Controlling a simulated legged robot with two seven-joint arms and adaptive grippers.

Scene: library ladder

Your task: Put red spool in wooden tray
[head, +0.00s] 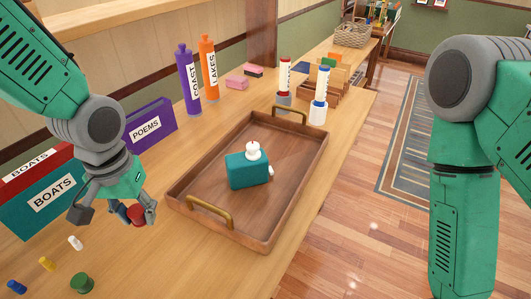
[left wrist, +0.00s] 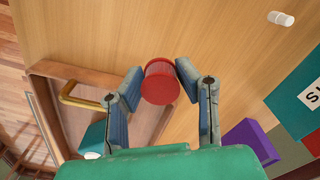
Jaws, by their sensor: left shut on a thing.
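The red spool (head: 137,216) is between the fingers of my left gripper (head: 136,213), above the table just left of the tray. In the left wrist view the red spool (left wrist: 160,82) sits between the two fingertips of the left gripper (left wrist: 160,78), which is shut on it. The wooden tray (head: 290,165) lies at the middle of the table, with a brass handle at each end. A teal block (head: 247,171) with white parts is in it. My right gripper is out of view; only its arm shows at the right.
A white peg (head: 75,243), a yellow peg (head: 46,264) and a green spool (head: 81,283) stand at the front left. The BOATS box (head: 60,195), purple POEMS box (head: 150,124) and two bottles line the back. The tray floor is clear around the teal block.

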